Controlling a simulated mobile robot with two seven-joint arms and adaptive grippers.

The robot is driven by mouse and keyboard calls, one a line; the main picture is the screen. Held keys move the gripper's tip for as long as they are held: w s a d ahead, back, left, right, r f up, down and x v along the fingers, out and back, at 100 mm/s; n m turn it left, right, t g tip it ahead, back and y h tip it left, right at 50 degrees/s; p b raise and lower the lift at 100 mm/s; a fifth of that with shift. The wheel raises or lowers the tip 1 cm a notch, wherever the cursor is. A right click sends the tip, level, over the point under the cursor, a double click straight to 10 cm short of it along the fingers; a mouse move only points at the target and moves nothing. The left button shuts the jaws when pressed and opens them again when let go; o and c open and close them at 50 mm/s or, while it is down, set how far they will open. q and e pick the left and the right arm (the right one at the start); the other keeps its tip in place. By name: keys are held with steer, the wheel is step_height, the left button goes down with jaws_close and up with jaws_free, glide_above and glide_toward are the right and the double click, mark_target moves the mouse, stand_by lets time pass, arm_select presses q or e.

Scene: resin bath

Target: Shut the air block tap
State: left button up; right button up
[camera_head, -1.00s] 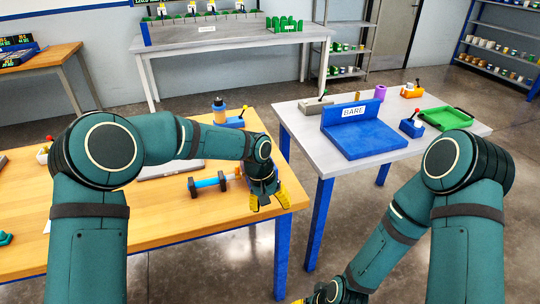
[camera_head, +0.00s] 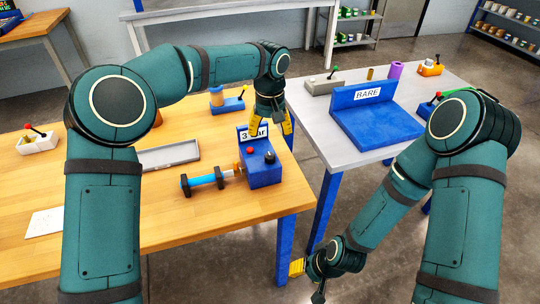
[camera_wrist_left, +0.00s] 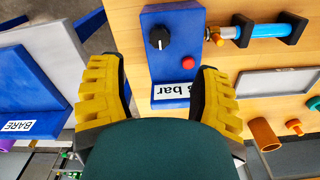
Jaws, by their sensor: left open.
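The air block (camera_head: 264,173) is a blue block at the right end of the wooden table, with a "3 bar" label standing at its back. It carries a black knob (camera_head: 270,157) and a red button (camera_head: 250,150). In the left wrist view the black knob (camera_wrist_left: 159,37) has a white pointer line, and the red button (camera_wrist_left: 188,63) sits beside it. I cannot tell for certain which part is the tap. My left gripper (camera_head: 270,128) is open and empty, above and behind the block. My right gripper (camera_head: 305,268) is low beside the table; its fingers are partly hidden.
A blue cylinder (camera_head: 204,180) with black end mounts joins the block's left side by a brass-coloured fitting. A grey tray (camera_head: 170,154) lies behind it. The blue "BARE" fixture (camera_head: 375,126) stands on the grey table to the right. A floor gap separates the tables.

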mark_target(270, 155)
arm_select(q)
step_height(270, 155, down, 10)
steer(key=shift+w+f+b, duration=0.1)
steer(key=shift+b, duration=0.75)
jaws_close()
